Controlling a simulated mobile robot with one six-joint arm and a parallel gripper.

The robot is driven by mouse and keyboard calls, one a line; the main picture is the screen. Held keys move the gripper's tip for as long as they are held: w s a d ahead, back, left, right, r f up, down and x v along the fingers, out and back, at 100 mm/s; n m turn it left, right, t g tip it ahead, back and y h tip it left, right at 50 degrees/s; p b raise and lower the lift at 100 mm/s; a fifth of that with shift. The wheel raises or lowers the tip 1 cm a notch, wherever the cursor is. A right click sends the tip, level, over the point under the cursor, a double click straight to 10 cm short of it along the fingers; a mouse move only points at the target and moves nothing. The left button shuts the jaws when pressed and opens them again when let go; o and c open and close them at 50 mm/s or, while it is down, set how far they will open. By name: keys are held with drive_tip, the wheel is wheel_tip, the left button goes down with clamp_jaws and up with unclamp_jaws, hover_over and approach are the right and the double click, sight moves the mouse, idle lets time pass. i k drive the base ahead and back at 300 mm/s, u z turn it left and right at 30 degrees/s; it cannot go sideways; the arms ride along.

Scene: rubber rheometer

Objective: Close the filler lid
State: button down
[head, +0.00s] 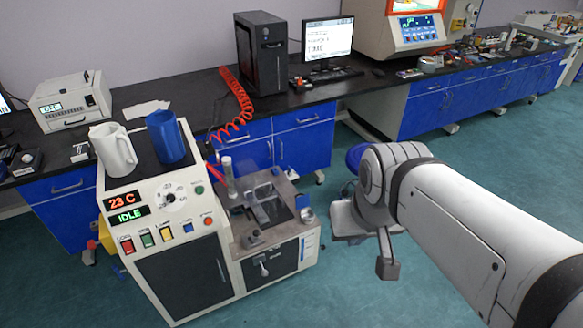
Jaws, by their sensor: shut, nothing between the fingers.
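The machine with the displays "23 C" and "IDLE" (127,207) stands at the left front. On its lower right deck (240,240), a grey, partly see-through flap (263,194) stands tilted up beside a dark recess; it may be the filler lid, but I cannot tell for sure. My gripper (388,269) is right of this deck, apart from it and over the floor. Its fingers point down, shut and empty. No other view shows the flap's hinge or opening closely.
A white jug (113,150) and a blue jug (166,137) stand on the machine's top. A red coiled hose (238,95) hangs behind the deck. A small upright cylinder (228,172) rises at the deck's back left.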

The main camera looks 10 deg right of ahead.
sight(304, 202)
drive_tip(key=u, duration=0.05)
drive_tip(key=i, duration=1.65)
drive_tip(key=z, duration=0.05)
